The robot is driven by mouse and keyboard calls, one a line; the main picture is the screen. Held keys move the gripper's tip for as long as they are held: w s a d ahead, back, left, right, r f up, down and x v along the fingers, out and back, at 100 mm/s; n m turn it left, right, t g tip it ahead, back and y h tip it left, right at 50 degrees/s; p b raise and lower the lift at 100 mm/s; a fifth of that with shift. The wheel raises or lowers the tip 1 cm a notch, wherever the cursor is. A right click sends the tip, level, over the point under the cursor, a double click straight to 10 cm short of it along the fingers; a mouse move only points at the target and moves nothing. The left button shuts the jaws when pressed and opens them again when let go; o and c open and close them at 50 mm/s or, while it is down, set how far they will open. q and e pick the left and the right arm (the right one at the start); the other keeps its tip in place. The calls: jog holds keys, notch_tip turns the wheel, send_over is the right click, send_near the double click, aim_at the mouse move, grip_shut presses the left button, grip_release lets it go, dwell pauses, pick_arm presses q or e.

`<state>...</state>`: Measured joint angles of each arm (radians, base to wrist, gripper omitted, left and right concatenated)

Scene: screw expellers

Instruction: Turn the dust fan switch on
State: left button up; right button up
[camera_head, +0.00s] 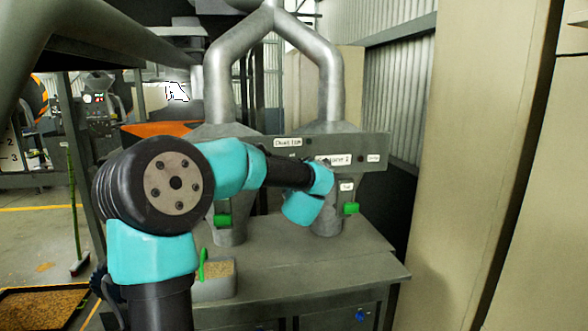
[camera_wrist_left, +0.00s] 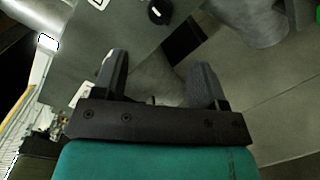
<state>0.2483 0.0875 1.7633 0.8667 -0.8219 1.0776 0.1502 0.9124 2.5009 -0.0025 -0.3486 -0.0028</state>
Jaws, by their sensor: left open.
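A grey control panel (camera_head: 372,148) with white labels stands behind my left arm in the head view. One label (camera_head: 287,142) seems to read "Dust fan", but the text is small. My arm covers part of the panel and I cannot make out a switch under that label. In the left wrist view a round black knob (camera_wrist_left: 158,12) with a white mark sits on the grey panel (camera_wrist_left: 138,38), at the top edge. I cannot tell which switch it is. My left gripper (camera_wrist_left: 160,63) is open and empty, its fingertips apart from the knob. My right gripper is out of view.
Metal funnels with pipes (camera_head: 331,85) rise around the panel above a grey bench (camera_head: 345,268). Two green handles (camera_head: 351,208) sit on the funnel outlets. A bin (camera_head: 215,285) with a green scoop (camera_head: 202,264) stands on the bench. A beige cabinet (camera_head: 470,150) bounds the right.

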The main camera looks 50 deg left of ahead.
pick_arm(q)
jog(key=x, duration=1.2)
jog(key=shift+w+a, duration=0.15)
jog(key=shift+a, duration=0.15)
jog(key=c, duration=0.9)
